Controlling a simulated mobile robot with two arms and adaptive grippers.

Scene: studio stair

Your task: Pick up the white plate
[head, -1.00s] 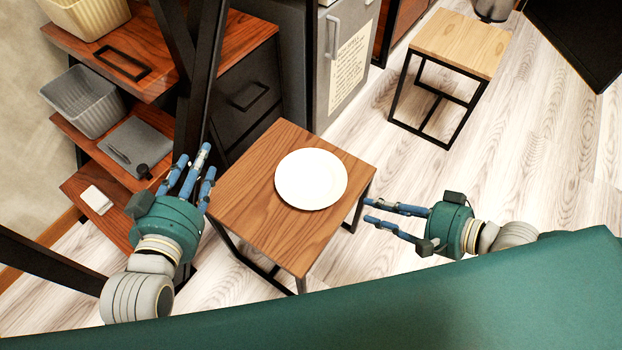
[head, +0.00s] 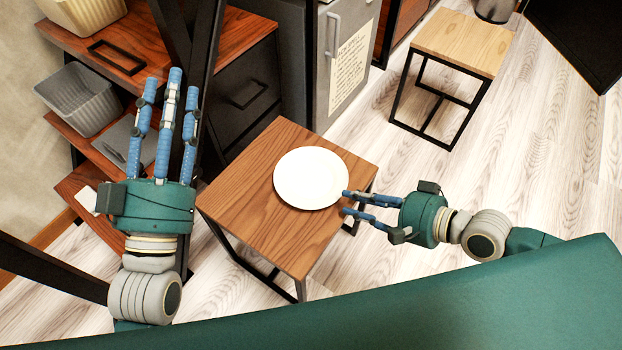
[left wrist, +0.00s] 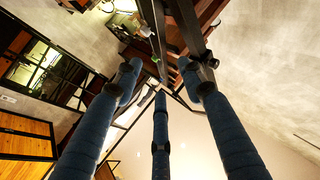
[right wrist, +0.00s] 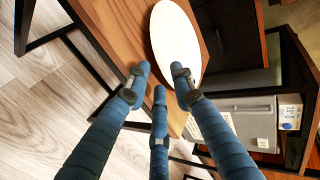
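The white plate (head: 310,178) lies flat on the small brown wooden table (head: 250,195) in the head view. It also shows in the right wrist view (right wrist: 174,38), beyond the fingertips. My right gripper (head: 345,202) is open at the table's right edge, with its blue fingertips close to the plate's right rim. I cannot tell whether they touch it. My left gripper (head: 165,95) is open and empty to the left of the table, in front of the shelves, its fingers pointing away from me. The left wrist view shows its fingers spread, with no plate between them.
A shelf unit with a grey basket (head: 80,98) and a cream basket (head: 82,10) stands at the left, with a dark post beside the left gripper. A lighter stool (head: 460,45) stands at the back right. Floor is clear between stool and table.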

